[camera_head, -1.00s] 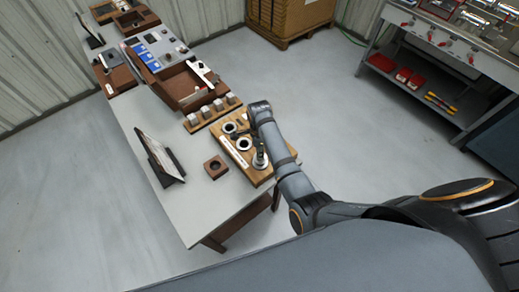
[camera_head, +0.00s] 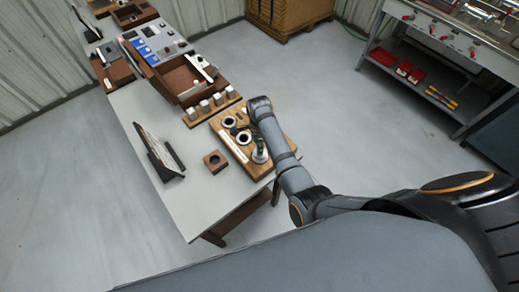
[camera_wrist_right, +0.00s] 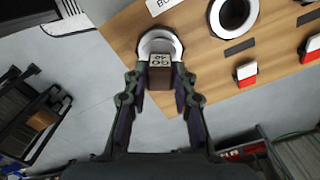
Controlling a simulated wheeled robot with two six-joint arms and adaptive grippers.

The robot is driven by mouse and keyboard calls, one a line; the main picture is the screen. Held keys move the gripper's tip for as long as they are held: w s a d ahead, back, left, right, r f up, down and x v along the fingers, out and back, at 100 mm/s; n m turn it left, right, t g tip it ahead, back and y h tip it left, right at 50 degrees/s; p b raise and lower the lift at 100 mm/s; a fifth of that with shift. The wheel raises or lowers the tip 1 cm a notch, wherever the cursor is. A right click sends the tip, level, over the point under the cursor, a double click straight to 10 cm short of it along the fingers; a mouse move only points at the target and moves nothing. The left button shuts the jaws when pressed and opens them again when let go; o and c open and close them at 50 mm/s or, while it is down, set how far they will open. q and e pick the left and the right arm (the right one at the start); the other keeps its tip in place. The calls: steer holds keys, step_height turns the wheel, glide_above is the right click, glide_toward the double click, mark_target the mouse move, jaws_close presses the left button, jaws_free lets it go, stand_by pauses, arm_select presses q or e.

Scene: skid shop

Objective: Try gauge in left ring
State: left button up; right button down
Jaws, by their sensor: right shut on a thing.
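My right gripper (camera_wrist_right: 160,80) is shut on a gauge (camera_wrist_right: 160,61), a small block with a light square end marked with dots and a dark brown body. The gauge's end overlaps a pale metal ring (camera_wrist_right: 160,38) at the board's edge; I cannot tell whether it is inside the ring or just in front of it. A second ring (camera_wrist_right: 233,14) with a dark bore lies beside it. In the head view, several rings sit on the wooden board (camera_head: 226,153), and my right gripper (camera_head: 260,146) is at the nearest ring (camera_head: 260,156). My left gripper is not in view.
Beside the board is a small brown block with a hole (camera_head: 215,162). A tilted display stand (camera_head: 161,150) is to its left. A row of grey blocks on a wooden rack (camera_head: 211,107) and an open brown box (camera_head: 180,77) stand farther back.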

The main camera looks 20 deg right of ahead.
stand_by(0.4)
steer(key=shift+r+p, duration=0.35)
steer(key=shift+r, duration=3)
